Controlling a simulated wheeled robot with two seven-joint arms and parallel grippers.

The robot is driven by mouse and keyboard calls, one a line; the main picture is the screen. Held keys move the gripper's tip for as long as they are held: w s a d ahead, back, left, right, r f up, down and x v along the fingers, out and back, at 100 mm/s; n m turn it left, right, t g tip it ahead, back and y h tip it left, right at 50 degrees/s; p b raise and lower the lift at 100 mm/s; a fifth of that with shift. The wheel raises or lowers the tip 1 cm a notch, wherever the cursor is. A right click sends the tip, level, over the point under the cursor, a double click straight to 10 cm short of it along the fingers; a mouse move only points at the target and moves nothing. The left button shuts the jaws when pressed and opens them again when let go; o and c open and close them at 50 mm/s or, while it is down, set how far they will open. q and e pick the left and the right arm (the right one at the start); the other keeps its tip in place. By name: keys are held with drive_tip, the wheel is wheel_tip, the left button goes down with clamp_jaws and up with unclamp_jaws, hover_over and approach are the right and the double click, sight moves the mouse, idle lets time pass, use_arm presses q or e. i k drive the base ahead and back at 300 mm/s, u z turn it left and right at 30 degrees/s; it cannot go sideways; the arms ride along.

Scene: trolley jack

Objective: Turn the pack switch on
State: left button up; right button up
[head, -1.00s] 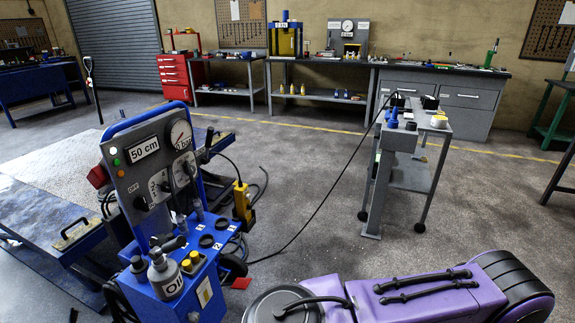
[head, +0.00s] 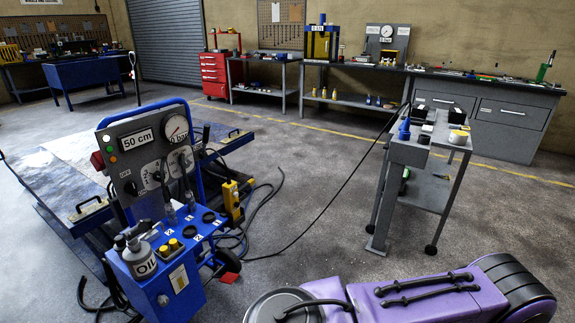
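The blue wheeled power pack (head: 163,270) stands at the lower left. Its grey upright panel (head: 148,150) carries a "50 cm" display (head: 135,140), a round pressure gauge (head: 177,129), smaller dials and indicator lights. A black knob (head: 131,188) sits at the panel's lower left; it may be the pack switch, but its setting is too small to read. A red button (head: 97,160) sticks out at the panel's left side. Neither of my grippers is in view, and nothing touches the panel.
An oil bottle (head: 141,262) stands on the pack's lower deck. A yellow pendant (head: 231,200) hangs beside the pack, with black hoses on the floor. A blue-framed lift platform (head: 60,175) lies behind it. A grey trolley (head: 408,155) stands right; floor between is mostly clear.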

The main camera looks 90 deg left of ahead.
sight(131, 188)
drive_tip(key=u, duration=2.6)
